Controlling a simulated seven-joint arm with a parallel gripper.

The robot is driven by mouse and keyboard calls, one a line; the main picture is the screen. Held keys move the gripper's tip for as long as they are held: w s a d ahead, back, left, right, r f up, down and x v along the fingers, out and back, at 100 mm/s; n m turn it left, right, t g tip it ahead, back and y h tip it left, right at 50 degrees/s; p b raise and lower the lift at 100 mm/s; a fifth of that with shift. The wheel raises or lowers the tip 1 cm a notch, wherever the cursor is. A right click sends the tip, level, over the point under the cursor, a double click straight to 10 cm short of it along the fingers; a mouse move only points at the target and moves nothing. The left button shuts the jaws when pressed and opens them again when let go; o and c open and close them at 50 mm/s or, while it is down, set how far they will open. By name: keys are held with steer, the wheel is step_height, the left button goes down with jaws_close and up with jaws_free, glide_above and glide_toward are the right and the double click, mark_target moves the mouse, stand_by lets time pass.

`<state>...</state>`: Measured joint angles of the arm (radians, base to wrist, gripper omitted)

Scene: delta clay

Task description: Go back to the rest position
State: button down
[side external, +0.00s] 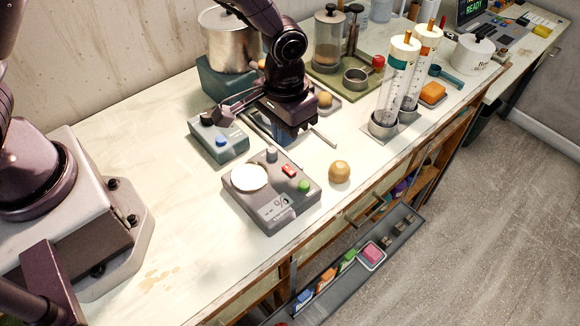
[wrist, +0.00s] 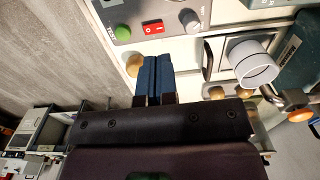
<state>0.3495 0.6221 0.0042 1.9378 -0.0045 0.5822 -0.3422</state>
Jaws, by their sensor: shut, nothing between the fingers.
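My gripper (side external: 294,128) hangs over the middle of the workbench (side external: 140,150), behind the grey device with the white disc. In the wrist view its two blue-padded fingers (wrist: 154,78) are pressed together with nothing between them. The grey device (side external: 272,211) has a white disc, a grey knob, a red switch and a green button. In the wrist view the red switch (wrist: 153,28) and green button (wrist: 123,33) lie just beyond the fingertips. My gripper appears apart from everything. No marker of a rest position shows.
A teal box with a blue button (side external: 219,141) stands left of my gripper. A wooden ball (side external: 339,172) sits near the front edge. Clear tubes (side external: 392,95) stand to the right, and a metal pot (side external: 228,40) is behind. The bench's left side is clear.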

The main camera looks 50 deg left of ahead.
steer(key=s+a+r+t, duration=0.2)
steer(key=s+a+r, duration=0.2)
steer(key=r, duration=0.4)
steer(key=s+a+r+t, duration=0.1)
steer(key=s+a+r, duration=0.3)
steer(key=s+r, duration=0.3)
steer(key=s+a+r+t, duration=0.2)
steer(key=s+a+r, duration=0.3)
steer(key=r, duration=0.4)
steer(key=shift+s+t, duration=0.3)
